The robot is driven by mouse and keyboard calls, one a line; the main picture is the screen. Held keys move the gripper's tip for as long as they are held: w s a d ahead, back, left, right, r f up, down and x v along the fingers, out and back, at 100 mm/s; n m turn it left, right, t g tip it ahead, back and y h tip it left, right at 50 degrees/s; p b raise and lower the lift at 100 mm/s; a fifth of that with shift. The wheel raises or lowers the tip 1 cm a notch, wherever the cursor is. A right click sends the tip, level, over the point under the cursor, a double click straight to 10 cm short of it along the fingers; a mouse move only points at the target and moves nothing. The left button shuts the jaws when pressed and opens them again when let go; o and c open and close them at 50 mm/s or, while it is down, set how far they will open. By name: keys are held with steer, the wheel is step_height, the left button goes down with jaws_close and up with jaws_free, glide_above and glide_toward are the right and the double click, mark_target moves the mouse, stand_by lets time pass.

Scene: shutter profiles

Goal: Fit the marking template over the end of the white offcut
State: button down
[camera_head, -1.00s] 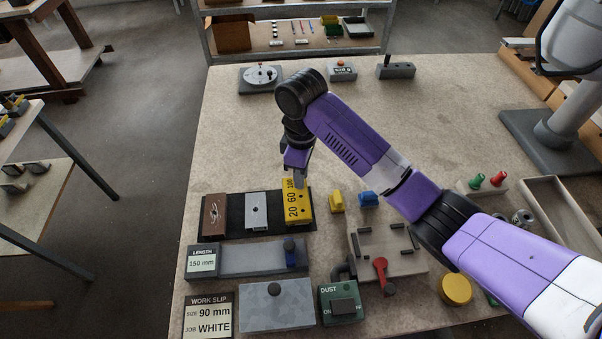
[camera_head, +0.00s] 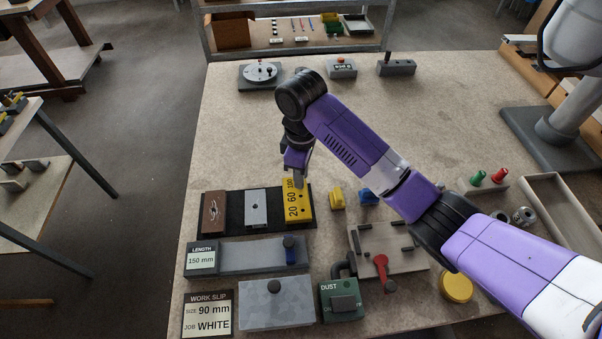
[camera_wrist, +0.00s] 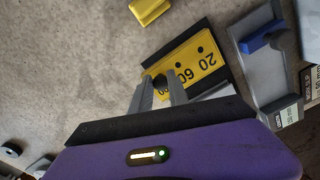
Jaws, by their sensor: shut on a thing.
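The marking template is a yellow block (camera_head: 298,209) with the numbers 20, 60 and 100. It lies at the right end of a black mat (camera_head: 269,219). My gripper (camera_head: 298,183) is at its far end in the head view. In the wrist view, the fingers (camera_wrist: 160,88) are shut on a dark knob at the end of the yellow template (camera_wrist: 195,66). The white offcut appears to be the pale grey-white profile (camera_head: 256,209) just left of the template on the mat, apart from it. A pale piece also shows partly behind the fingers in the wrist view (camera_wrist: 217,92).
A brown profile (camera_head: 215,212) lies at the mat's left end. In front are the 150 mm length stop (camera_head: 258,258), a grey plate with a knob (camera_head: 262,311), the 90 mm WHITE work slip (camera_head: 207,315) and a green dust box (camera_head: 341,301).

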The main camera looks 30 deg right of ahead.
steer(key=shift+f, duration=0.15)
steer(key=c, duration=1.2)
jaws_free()
step_height(320, 180, up, 8)
steer(key=shift+f+p, duration=0.1)
steer(key=shift+p, duration=0.65)
